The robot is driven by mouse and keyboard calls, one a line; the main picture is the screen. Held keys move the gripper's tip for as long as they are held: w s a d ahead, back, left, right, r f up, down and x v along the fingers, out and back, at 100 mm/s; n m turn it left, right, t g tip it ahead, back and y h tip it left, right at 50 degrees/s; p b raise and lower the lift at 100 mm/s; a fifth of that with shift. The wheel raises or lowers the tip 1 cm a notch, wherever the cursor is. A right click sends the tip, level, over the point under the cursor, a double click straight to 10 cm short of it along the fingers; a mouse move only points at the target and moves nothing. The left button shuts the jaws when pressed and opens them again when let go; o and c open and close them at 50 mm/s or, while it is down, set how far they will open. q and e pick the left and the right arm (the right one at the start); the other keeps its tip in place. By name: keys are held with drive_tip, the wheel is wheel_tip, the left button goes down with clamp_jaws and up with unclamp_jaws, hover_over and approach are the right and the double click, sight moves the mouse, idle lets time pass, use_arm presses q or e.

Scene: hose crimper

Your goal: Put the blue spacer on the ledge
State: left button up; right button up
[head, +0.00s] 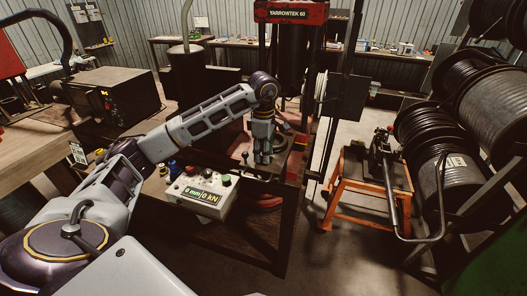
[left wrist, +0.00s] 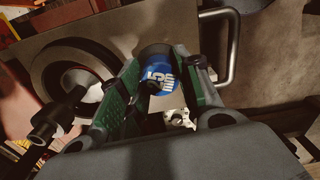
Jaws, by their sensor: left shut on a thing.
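The blue spacer (left wrist: 160,79) shows in the left wrist view as a blue round piece with white lettering, between my fingers. My left gripper (left wrist: 150,88) is shut on it. In the head view my left gripper (head: 263,158) points down over the work surface at the foot of the press, and the spacer in it cannot be made out. In the left wrist view a flat grey-brown plate (left wrist: 125,27) lies beyond the spacer; I cannot tell whether this is the ledge or whether the spacer touches it. My right gripper is not in view.
The red-topped press (head: 291,12) rises behind. A dark ring (left wrist: 42,67) and a curved metal handle (left wrist: 233,45) flank the gripper. An orange stand (head: 344,205) is at right.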

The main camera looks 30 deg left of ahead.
use_arm(q)
drive_tip(key=shift+f, duration=0.1)
drive_tip(key=o, duration=1.2)
drive_tip(key=shift+c, duration=0.2)
drive_tip(key=shift+r, duration=0.2)
drive_tip(key=shift+r+b, duration=0.45)
drive_tip(key=shift+r, duration=1.8)
wheel_tip(320, 180, up, 7)
drive_tip(key=p, duration=0.1)
drive_tip(key=shift+r, duration=0.15)
